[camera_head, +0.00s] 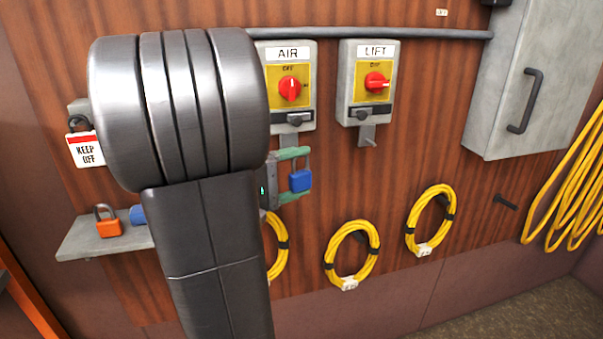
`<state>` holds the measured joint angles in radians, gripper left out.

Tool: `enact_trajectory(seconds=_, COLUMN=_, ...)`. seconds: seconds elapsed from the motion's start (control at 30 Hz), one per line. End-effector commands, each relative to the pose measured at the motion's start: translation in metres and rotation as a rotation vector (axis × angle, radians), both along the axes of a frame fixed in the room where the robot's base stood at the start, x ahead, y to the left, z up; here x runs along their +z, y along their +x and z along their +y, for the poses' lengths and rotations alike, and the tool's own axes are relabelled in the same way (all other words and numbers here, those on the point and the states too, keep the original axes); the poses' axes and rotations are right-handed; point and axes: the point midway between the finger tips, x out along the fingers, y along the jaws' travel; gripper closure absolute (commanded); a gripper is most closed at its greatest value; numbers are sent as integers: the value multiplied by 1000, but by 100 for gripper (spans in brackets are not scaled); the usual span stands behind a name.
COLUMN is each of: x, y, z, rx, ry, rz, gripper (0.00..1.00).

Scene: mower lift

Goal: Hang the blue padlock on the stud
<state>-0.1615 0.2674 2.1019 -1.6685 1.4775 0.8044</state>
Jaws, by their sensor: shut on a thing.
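The blue padlock (300,181) is held upright between the green fingers of my gripper (294,175), its grey shackle upward. My gripper is shut on it, just below the AIR switch box (288,85). A small grey stud (369,142) sticks out of a tab below the LIFT switch box (368,84). The padlock is left of this stud and a little lower in the picture, apart from it. My arm hides part of the wall and the shelf on the left.
A shelf (85,241) at left carries an orange padlock (108,226) and a partly hidden blue object (137,215). A KEEP OFF tag (86,150) hangs above. Yellow cable coils (352,255) hang below. A grey cabinet (522,80) juts out at right, near a black peg (505,201).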

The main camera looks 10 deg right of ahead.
Motion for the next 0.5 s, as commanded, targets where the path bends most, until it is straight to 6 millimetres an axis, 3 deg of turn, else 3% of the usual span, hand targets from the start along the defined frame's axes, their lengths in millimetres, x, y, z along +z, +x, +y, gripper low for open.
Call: enact_trajectory(seconds=0.5, x=-2, y=32, z=1, rx=-1, ry=1, rz=0, gripper=52)
